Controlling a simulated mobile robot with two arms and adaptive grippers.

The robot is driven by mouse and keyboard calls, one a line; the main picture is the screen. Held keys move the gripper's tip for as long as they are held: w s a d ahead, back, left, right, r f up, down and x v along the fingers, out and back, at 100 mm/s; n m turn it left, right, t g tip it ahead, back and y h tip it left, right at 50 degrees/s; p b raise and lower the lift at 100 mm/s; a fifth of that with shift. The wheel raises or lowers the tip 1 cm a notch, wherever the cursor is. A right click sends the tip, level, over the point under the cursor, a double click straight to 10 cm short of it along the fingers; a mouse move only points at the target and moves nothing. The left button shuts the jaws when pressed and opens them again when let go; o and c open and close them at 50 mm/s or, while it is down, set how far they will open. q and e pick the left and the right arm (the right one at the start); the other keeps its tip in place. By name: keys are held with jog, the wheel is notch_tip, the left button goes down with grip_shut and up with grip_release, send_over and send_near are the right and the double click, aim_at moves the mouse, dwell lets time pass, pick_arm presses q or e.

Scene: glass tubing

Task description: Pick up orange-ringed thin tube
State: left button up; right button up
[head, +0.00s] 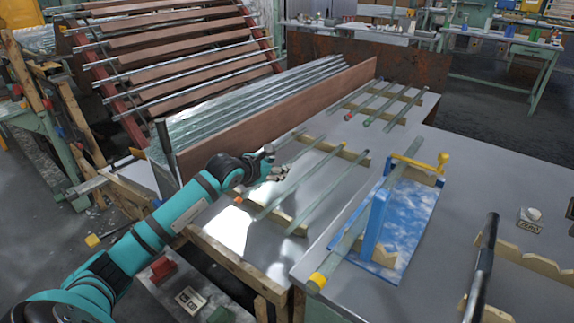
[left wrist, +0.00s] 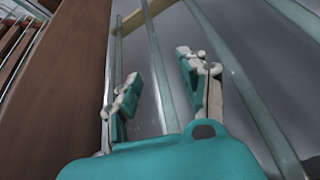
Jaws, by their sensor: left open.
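A thin glass tube with an orange ring (head: 238,200) at its near end lies on the wooden rack of the middle table, partly hidden by my left gripper. Two more thin tubes (head: 298,180) (head: 328,197) lie beside it to the right. My left gripper (head: 278,165) is open and empty above the rack's left part. In the left wrist view, its fingers (left wrist: 160,85) stand apart with one thin tube (left wrist: 156,60) running between them. Another tube (left wrist: 118,50) passes by the left finger and a third (left wrist: 235,75) lies to the right. No orange ring shows there. My right gripper is out of view.
A brown board (head: 290,105) stands upright left of the rack, with a bundle of tubes behind it. A blue stand (head: 375,225) holds a thick yellow-ringed tube (head: 345,245) at right. More tubes with red ends (head: 368,121) lie on a far rack.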

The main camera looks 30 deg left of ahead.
pick_arm(q)
jog(key=x, duration=0.5)
jog(key=shift+w+a, duration=0.15)
grip_shut()
